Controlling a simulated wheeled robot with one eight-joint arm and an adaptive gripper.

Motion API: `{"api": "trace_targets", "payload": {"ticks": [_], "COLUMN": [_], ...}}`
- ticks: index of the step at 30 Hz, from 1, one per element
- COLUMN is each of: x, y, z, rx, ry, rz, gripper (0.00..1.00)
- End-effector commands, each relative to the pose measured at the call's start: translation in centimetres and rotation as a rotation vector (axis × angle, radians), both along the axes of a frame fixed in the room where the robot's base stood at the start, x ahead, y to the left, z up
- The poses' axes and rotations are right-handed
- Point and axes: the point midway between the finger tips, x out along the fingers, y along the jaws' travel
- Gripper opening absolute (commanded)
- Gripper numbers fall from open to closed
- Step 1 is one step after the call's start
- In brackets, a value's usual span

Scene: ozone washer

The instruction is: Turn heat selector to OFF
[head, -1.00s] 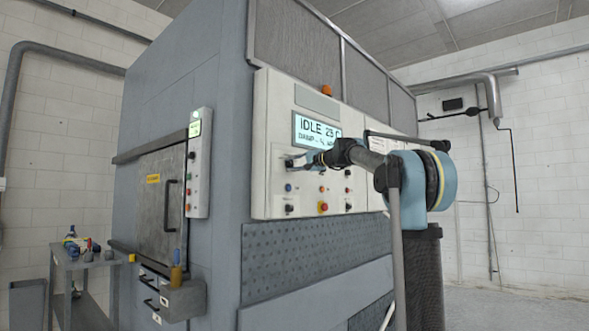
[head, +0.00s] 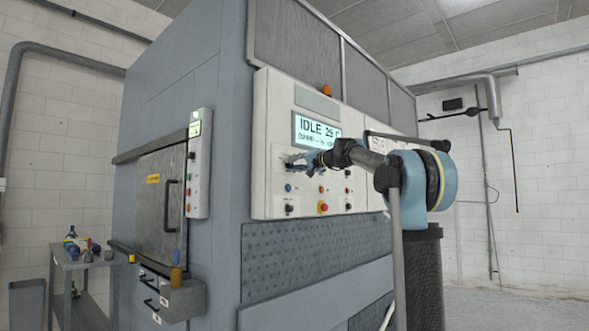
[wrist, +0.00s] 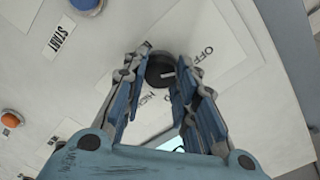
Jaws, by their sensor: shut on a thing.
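The heat selector is a round black knob (wrist: 157,70) with a white pointer mark, seen in the wrist view on a pale panel plate. The word OFF (wrist: 203,56) is printed to its right and HIGH (wrist: 154,96) below it. The pointer mark points right, roughly towards the OFF side; its exact setting is hard to tell. My gripper (wrist: 160,62) has one blue-padded finger on each side of the knob and is shut on it. In the head view my gripper (head: 297,162) is at the control panel, below the display, and hides the knob.
The control panel (head: 272,140) carries several buttons below my gripper, including a red one (head: 323,206). The display (head: 317,131) reads IDLE. A blue button (wrist: 84,4) marked START is at the wrist view's upper left. A cart (head: 82,262) stands left.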

Motion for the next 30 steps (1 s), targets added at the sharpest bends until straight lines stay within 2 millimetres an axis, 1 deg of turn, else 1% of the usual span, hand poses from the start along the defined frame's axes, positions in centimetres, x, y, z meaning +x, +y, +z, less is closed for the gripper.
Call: {"api": "trace_targets", "payload": {"ticks": [4,5,6,7,8,17,20,23,30], "x": [0.1,0.1,0.1,0.1,0.1,0.0,-0.2,-0.9,-3.5], "y": [-0.1,-0.1,-0.1,-0.1,0.0,0.0,-0.3,-1.1,-4.6], "z": [-0.2,-0.2,-0.2,-0.2,-0.2,-0.1,0.0,0.0,0.0], "rx": [-0.006,-0.005,-0.004,-0.004,-0.004,-0.001,-0.001,-0.001,-0.001], "ry": [-0.001,0.0,0.0,0.0,0.0,0.001,0.001,0.001,0.001], "rz": [-0.001,-0.001,-0.001,-0.001,-0.001,-0.001,-0.001,-0.001,-0.003], "gripper": [0.03,0.29,0.38,0.45,0.48,0.48,0.48,0.48,0.48]}}
